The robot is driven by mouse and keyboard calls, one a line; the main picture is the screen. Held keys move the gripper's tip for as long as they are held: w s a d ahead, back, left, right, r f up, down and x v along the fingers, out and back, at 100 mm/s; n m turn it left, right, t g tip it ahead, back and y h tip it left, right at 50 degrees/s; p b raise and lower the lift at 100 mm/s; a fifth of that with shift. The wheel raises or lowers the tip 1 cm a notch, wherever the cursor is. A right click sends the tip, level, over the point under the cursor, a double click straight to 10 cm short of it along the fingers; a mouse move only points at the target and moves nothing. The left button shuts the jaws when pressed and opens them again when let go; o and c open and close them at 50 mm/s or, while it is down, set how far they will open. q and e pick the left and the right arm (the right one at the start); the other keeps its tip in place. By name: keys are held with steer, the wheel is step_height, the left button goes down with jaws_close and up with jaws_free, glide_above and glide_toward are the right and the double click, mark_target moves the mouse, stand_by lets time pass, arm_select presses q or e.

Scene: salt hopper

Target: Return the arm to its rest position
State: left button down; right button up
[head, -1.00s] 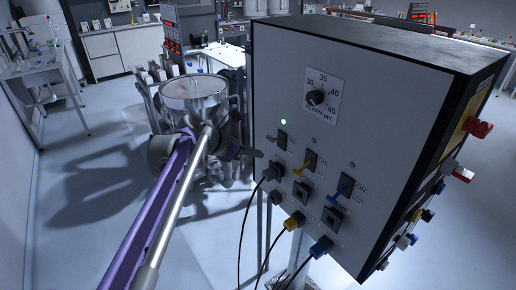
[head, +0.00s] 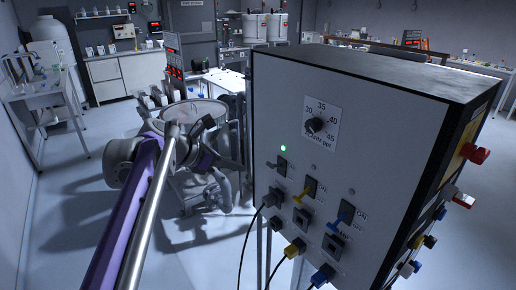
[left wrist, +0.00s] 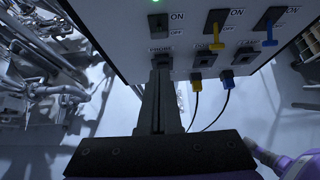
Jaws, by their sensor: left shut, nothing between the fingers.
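My left arm (head: 140,200), purple and silver, reaches in from the lower left of the head view. In the left wrist view the left gripper (left wrist: 160,80) is shut and empty. Its fingers point toward the box front and cover part of the PROBE socket (left wrist: 160,48); I cannot tell the exact gap. My right gripper is not in view.
The box carries a dial (head: 316,124), a lit green lamp (head: 283,148), switches with yellow and blue levers, and plugged cables. A round hopper (head: 195,110) stands behind my arm. A bench (head: 40,90) is at the far left.

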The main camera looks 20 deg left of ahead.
arm_select(q)
steer(key=s+d+f+m+g+y, duration=0.1)
steer(key=s+d+f+m+y, duration=0.1)
steer(key=s+f+m, duration=1.2)
steer(key=s+d+f+m+g+y, duration=0.2)
steer(key=s+d+f+m+y, duration=0.1)
steer(key=s+f+m, duration=1)
steer(key=shift+s+f+m+y, duration=0.35)
steer(key=shift+m+y, duration=0.25)
steer(key=shift+y, duration=0.2)
steer(key=shift+d, duration=0.1)
